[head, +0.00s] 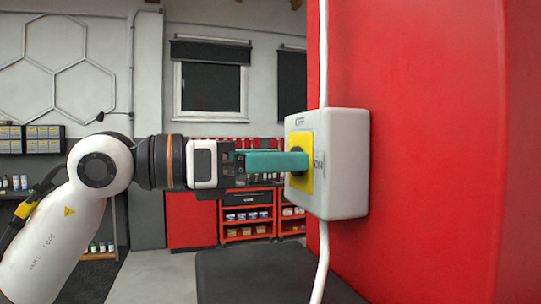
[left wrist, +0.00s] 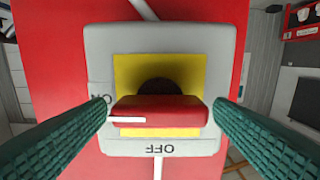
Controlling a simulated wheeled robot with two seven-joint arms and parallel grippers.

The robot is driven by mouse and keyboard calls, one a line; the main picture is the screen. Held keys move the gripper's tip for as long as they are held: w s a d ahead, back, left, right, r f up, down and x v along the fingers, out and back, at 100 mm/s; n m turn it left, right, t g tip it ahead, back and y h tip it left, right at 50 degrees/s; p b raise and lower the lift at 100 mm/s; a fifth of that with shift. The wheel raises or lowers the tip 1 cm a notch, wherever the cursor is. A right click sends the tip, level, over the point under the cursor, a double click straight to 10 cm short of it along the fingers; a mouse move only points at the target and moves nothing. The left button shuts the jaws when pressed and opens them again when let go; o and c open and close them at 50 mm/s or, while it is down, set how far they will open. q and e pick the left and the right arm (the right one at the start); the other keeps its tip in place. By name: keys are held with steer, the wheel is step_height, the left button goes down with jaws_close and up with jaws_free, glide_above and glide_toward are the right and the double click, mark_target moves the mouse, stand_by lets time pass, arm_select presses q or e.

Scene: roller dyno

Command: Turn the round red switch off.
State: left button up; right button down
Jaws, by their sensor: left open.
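The red switch (left wrist: 158,110) is a bar-like knob on a yellow plate (left wrist: 190,75) on a light grey box (left wrist: 222,55). Its white mark is at its left end in the left wrist view, towards the ON label; the OFF label reads upside down below. In the head view the box (head: 345,165) hangs on a red column, and the knob is hidden behind the fingers. My left gripper (head: 302,161) is open in front of the yellow plate (head: 308,185). Its teal fingers (left wrist: 161,107) stand on either side of the knob, with gaps between. My right gripper is out of view.
The red column (head: 440,150) fills the right of the head view. A white cable (head: 323,60) runs above and below the box. A dark surface (head: 250,275) lies low in front. Red shelves (head: 247,215) stand far behind.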

arm_select(q)
steer(key=c, duration=1)
steer(key=shift+w+a+f+n+b, duration=0.1)
steer(key=shift+n+b, duration=2.3)
steer(key=shift+n, duration=2.1)
steer(key=shift+w+f+n+b, duration=0.1)
steer(key=shift+n+b, duration=2.25)
steer(key=shift+n, duration=2.15)
